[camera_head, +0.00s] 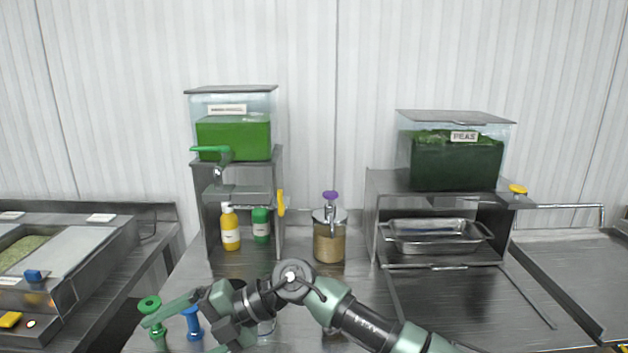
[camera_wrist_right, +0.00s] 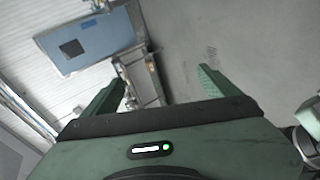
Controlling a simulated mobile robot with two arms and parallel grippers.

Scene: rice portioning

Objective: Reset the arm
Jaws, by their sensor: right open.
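My right arm comes in from the lower right in the head view and reaches left across the front of the steel counter. Its gripper (camera_head: 178,337) is at the lower left, with the fingers pointing left. In the right wrist view the gripper (camera_wrist_right: 162,78) is open, with nothing between its fingers. My left gripper is not in view.
Close to the gripper stand a green-topped tool (camera_head: 150,304) and a blue-topped one (camera_head: 192,320). Behind the arm are a purple-topped pump jar (camera_head: 329,240), a yellow bottle (camera_head: 230,231), a green-capped bottle (camera_head: 261,225) and a steel tray (camera_head: 435,237) under the peas bin (camera_head: 456,160).

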